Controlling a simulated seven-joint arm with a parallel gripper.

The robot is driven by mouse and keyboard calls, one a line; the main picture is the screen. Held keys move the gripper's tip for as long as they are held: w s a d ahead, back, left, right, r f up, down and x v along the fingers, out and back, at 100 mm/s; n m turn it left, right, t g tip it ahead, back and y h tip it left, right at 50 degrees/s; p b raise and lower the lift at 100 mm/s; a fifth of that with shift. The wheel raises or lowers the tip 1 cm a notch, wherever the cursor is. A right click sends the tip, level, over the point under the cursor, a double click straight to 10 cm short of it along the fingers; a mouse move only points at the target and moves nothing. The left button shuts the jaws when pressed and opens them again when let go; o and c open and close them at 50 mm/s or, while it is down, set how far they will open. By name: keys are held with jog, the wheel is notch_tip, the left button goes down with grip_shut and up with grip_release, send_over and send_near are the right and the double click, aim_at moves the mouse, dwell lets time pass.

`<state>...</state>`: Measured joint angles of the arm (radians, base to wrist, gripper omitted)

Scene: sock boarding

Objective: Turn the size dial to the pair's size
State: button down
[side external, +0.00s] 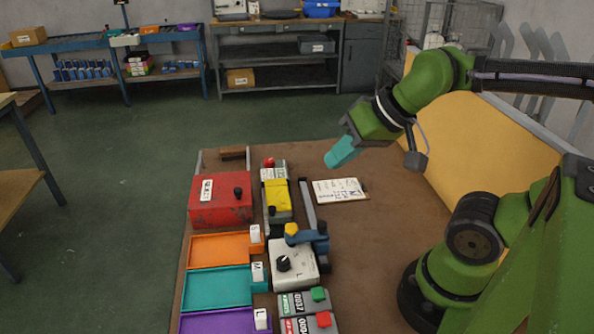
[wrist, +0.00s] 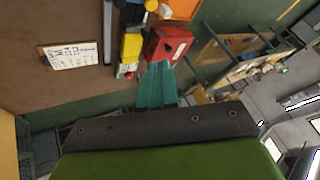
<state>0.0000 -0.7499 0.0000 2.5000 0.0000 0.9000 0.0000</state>
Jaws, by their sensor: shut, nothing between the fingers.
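The size dial is a black knob (side external: 284,263) on a pale box (side external: 294,268) near the front middle of the table in the side view. An "L" mark shows on the box to the right of the knob. The knob's exact pointing is too small to tell. My gripper (side external: 332,161) has teal fingers, is shut and empty, and hangs above the far part of the table, well away from the dial. In the wrist view my shut fingers (wrist: 156,68) show at the middle, and the dial cannot be made out there. A clipboard with a written sheet (side external: 340,190) lies right of the dial's column.
A red box (side external: 221,201) with a black knob and a yellow block (side external: 276,199) stand behind the dial. Orange (side external: 219,249), teal (side external: 217,288) and purple (side external: 210,321) trays lie left. A blue lever part (side external: 307,237) stands beside the dial box.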

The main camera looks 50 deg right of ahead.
jog(key=c, duration=1.7)
grip_release()
jog(key=o, duration=0.8)
jog(key=w+a+n+g, duration=0.1)
jog(key=w+a+f+n+g, duration=0.1)
jog(key=a+n, duration=0.1)
jog(key=w+a+f+n+g, duration=0.1)
jog(key=a+n, duration=0.1)
jog(key=shift+a+f, duration=0.2)
jog(key=shift+f, duration=0.05)
jog(key=shift+o, duration=0.2)
jog(key=n+g+h, duration=0.1)
jog(key=n+g, duration=0.3)
jog(key=n, duration=0.6)
send_over(282, 260)
jog(key=f, duration=0.1)
notch_tip(282, 260, down, 16)
jog(key=n+h, duration=0.1)
jog(key=n, duration=0.3)
jog(key=shift+f, duration=0.15)
grip_shut()
